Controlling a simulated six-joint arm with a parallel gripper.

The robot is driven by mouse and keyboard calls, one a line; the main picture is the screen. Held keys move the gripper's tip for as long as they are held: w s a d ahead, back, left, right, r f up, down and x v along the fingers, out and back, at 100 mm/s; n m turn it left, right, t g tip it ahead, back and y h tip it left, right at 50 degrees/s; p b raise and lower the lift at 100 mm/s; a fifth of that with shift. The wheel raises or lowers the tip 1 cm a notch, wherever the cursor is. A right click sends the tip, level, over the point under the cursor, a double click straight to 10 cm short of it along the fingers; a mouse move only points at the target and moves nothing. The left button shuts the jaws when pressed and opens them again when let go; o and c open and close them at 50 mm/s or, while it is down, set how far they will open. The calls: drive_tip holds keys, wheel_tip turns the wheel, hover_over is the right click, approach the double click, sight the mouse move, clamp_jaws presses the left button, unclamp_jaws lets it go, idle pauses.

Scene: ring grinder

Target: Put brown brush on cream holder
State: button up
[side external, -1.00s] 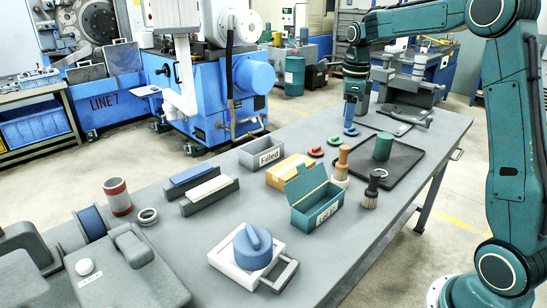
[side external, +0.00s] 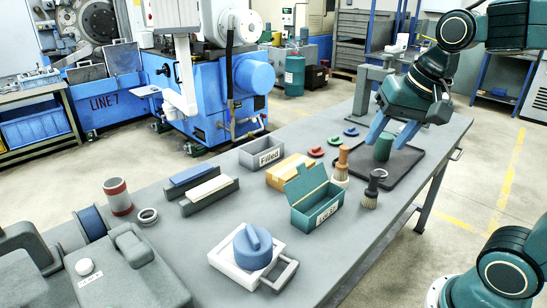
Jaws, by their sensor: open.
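The brown brush (side external: 342,160) stands upright, brown handle up, with a paler lower part, behind the open teal box. A cream bar (side external: 211,188) lies on a dark grey stand left of centre; I take this as the cream holder, and nothing rests on it. My gripper (side external: 388,142) is open, its two blue fingers spread and pointing down, to the right of the brown brush and apart from it. A green cylinder (side external: 384,148) shows between the fingertips; I cannot tell whether they touch it.
A dark-handled brush (side external: 371,187) stands right of the brown one. A teal lidded box (side external: 304,222), yellow box (side external: 283,180), grey Filled bin (side external: 247,160) and blue bar (side external: 192,174) stand nearby. A black tray (side external: 412,160) lies under the cylinder. The front right table is clear.

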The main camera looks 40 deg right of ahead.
drive_tip(key=s+a+f+n+t, duration=0.1)
drive_tip(key=s+a+f+n, duration=0.2)
drive_tip(key=s+n, duration=0.4)
drive_tip(key=shift+f+n+y, duration=0.15)
drive_tip(key=shift+n+y, duration=0.15)
drive_tip(key=shift+n, duration=0.2)
idle(0.8)
